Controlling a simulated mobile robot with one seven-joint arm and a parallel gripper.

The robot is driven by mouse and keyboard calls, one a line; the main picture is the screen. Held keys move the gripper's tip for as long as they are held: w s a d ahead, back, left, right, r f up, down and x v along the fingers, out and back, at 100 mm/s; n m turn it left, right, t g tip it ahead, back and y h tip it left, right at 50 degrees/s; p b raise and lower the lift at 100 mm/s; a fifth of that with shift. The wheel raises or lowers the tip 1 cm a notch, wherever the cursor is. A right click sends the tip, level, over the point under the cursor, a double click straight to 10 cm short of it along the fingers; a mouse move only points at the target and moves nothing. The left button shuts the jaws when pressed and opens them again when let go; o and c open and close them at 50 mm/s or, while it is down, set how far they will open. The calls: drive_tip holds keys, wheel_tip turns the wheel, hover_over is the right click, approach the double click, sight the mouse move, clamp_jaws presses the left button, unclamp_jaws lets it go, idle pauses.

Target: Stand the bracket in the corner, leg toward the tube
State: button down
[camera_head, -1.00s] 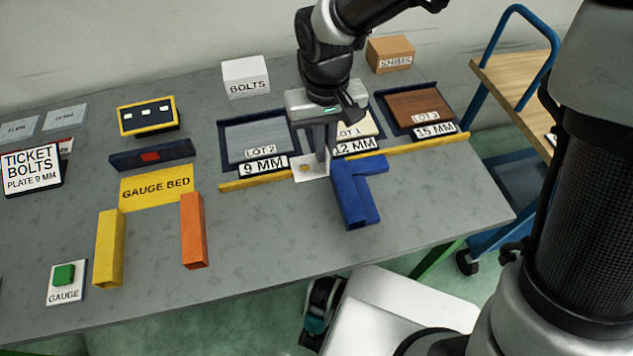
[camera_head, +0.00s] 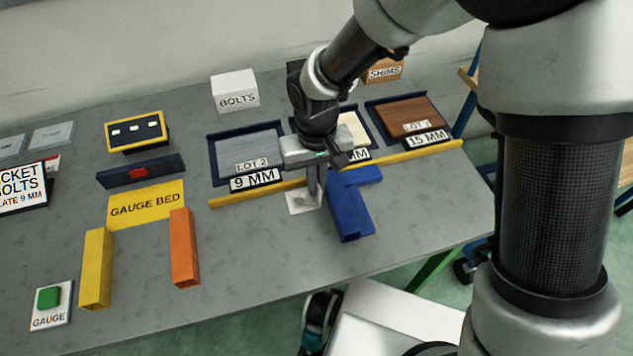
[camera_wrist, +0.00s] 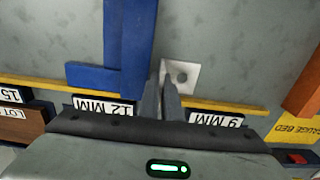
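The bracket (camera_head: 304,200) is a pale grey plate with a round hole; it also shows in the wrist view (camera_wrist: 181,75). My gripper (camera_head: 314,190) points down, its fingers (camera_wrist: 163,88) close together on the bracket's near edge. The fingers hide the bracket's upright part. The blue tube piece (camera_head: 348,212) lies on the bench just right of the bracket, a long bar with a shorter arm branching right, forming a corner. In the wrist view the long bar (camera_wrist: 130,40) stands left of the bracket, with a narrow gap between.
A yellow strip (camera_head: 240,197) runs behind the bracket, before lot trays with plates (camera_head: 247,152). A gauge bed (camera_head: 146,205), a yellow block (camera_head: 96,268), an orange block (camera_head: 184,247) and a green button (camera_head: 48,297) are left. The bench front is clear.

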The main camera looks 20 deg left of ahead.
drive_tip(key=c, duration=2.3)
unclamp_jaws()
drive_tip(key=shift+o, duration=0.2)
wheel_tip(320, 180, up, 12)
drive_tip(key=p, duration=0.3)
drive_tip(key=w+d+r+m+t, duration=0.25)
drive_tip(key=d+r, duration=0.75)
drive_tip(key=d, duration=0.5)
drive_tip(key=s+d+r+m+t, duration=0.1)
drive_tip(key=s+d+r+m, duration=0.1)
drive_tip(key=d, duration=0.5)
drive_tip(key=s+d+r+m+t, duration=0.2)
drive_tip(key=s+d+r+m, duration=0.1)
drive_tip(key=s+d, duration=0.3)
drive_tip(key=shift+d+r, duration=0.4)
drive_tip(key=shift+d, duration=0.8)
drive_tip(key=shift+r, duration=0.1)
